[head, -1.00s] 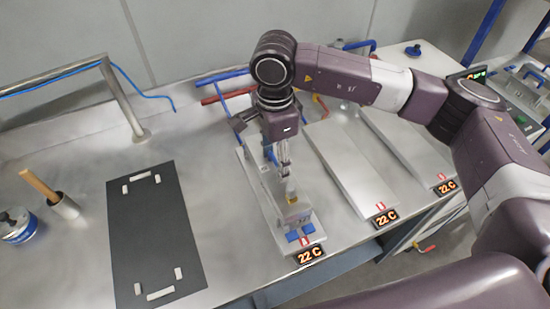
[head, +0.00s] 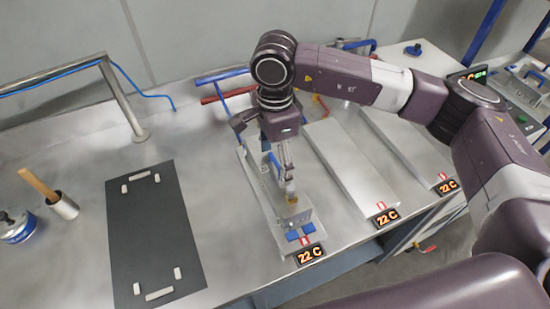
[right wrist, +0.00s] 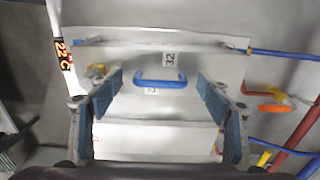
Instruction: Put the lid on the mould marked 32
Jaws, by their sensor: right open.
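My right gripper (head: 289,185) hangs over the leftmost silver mould station on the bench. In the right wrist view my gripper (right wrist: 160,86) is open, with one blue-padded finger on each side of a blue handle (right wrist: 160,82). The fingers look apart from the handle. The head view shows the station's silver base plate (head: 252,185), partly covered by my gripper. I cannot tell lid from mould there. My left gripper is not in view.
A 22 C display (head: 311,254) fronts this station. Two more silver stations (head: 350,170) stand to its right. Blue and red bars (head: 222,76) lie behind. A black mat (head: 155,235) with white marks lies left, beside a cup with a wooden handle (head: 63,206).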

